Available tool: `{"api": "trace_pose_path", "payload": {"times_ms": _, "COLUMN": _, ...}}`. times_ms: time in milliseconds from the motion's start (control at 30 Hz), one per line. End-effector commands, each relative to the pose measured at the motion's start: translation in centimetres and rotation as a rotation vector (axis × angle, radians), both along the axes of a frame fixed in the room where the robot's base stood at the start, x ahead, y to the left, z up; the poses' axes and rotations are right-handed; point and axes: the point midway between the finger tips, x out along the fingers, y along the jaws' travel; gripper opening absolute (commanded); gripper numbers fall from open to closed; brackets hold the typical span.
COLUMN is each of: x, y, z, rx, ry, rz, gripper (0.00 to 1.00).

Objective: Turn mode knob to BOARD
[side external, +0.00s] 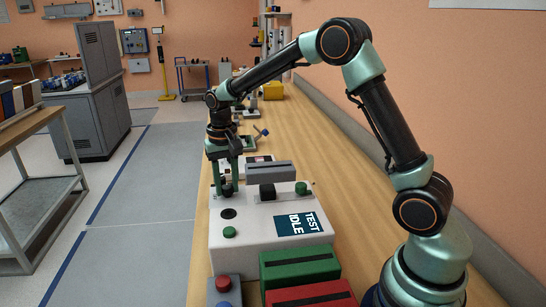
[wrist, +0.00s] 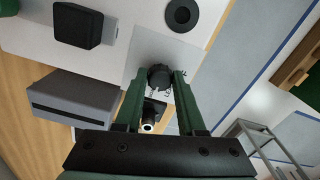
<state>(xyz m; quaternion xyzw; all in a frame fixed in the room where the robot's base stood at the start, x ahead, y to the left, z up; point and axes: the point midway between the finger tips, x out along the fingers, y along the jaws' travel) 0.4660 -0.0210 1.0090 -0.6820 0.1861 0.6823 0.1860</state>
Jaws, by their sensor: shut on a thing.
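A small dark knob (wrist: 160,77) stands on a light grey plate on the white panel box (side external: 262,255). My gripper (wrist: 163,80) is shut on this knob, one green finger on each side. In the side external view my gripper (side external: 228,187) points straight down at the left part of the box, and the knob (side external: 227,191) shows between the fingertips. Small lettering lies around the knob, partly covered by the fingers and too small to read, so I cannot tell which setting it points to.
Green (side external: 300,265) and red (side external: 310,294) boxes stand in front. More devices stand along the bench behind.

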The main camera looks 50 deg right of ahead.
Motion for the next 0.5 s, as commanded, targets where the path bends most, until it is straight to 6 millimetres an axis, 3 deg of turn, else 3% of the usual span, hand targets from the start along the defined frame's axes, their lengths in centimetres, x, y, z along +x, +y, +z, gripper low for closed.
{"api": "trace_pose_path", "payload": {"times_ms": 400, "x": 0.02, "y": 0.00, "z": 0.21, "rx": 0.000, "ry": -0.001, "rz": -0.009, "gripper": 0.00}}
{"api": "trace_pose_path", "payload": {"times_ms": 433, "x": 0.02, "y": 0.00, "z": 0.21, "rx": 0.000, "ry": -0.001, "rz": -0.008, "gripper": 0.46}}
{"api": "trace_pose_path", "payload": {"times_ms": 500, "x": 0.03, "y": -0.01, "z": 0.18, "rx": 0.000, "ry": -0.001, "rz": -0.008, "gripper": 0.69}}
